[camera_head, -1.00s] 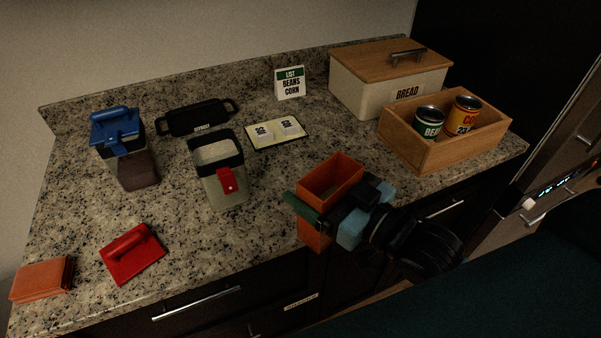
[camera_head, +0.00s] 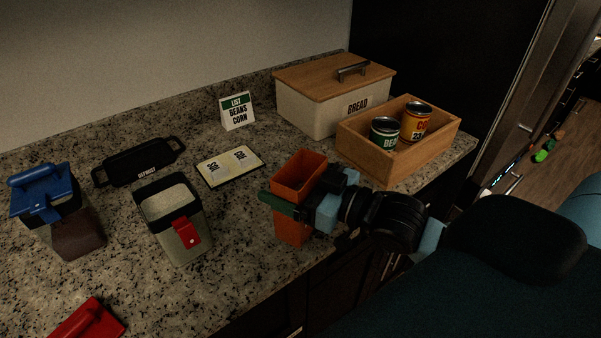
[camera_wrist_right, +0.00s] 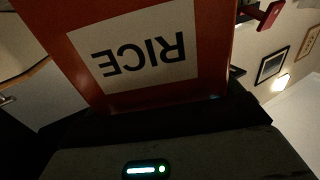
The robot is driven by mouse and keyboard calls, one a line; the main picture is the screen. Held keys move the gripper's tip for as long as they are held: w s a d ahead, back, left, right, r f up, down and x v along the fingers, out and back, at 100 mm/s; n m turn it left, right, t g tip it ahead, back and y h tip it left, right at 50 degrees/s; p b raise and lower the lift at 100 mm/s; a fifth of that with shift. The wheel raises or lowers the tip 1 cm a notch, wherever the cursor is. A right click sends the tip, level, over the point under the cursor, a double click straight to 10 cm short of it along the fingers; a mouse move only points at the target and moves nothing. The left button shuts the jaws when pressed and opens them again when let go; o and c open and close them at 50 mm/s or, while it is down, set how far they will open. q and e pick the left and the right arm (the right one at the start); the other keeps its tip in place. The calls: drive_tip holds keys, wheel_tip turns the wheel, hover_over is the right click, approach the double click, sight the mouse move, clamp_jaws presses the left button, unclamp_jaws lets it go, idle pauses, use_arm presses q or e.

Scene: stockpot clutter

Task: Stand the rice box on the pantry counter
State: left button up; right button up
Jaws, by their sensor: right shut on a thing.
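The orange rice box (camera_head: 293,230) is held by my right gripper (camera_head: 290,207) near the counter's front edge. Its top looks open in the head view and it stands roughly upright. I cannot tell whether its base touches the counter. In the right wrist view, the box (camera_wrist_right: 215,60) fills the top, with its RICE label (camera_wrist_right: 145,52) upside down in the picture. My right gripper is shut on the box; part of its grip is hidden. The speckled granite pantry counter (camera_head: 235,275) lies under and around it. My left gripper is not in view.
A wooden crate (camera_head: 383,163) with two cans stands right of the box, and the bread box (camera_head: 305,110) behind. An open booklet (camera_head: 230,167), a grey container with a red clip (camera_head: 187,240) and a blue-lidded container (camera_head: 75,235) are left. The granite between booklet and box is clear.

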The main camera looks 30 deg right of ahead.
sight(310, 171)
drive_tip(key=w+d, duration=0.1)
drive_tip(key=d, duration=0.1)
drive_tip(key=w+d, duration=0.3)
drive_tip(key=d, duration=0.1)
drive_tip(key=shift+w+f, duration=0.1)
drive_tip(key=shift+w, duration=0.3)
drive_tip(key=shift+f, duration=1.75)
drive_tip(key=shift+f, duration=0.15)
drive_tip(key=o, duration=1.1)
drive_tip(key=shift+s+d, duration=0.3)
drive_tip(key=shift+s, duration=0.05)
drive_tip(key=shift+p+v, duration=0.4)
drive_tip(key=shift+v, duration=5.15)
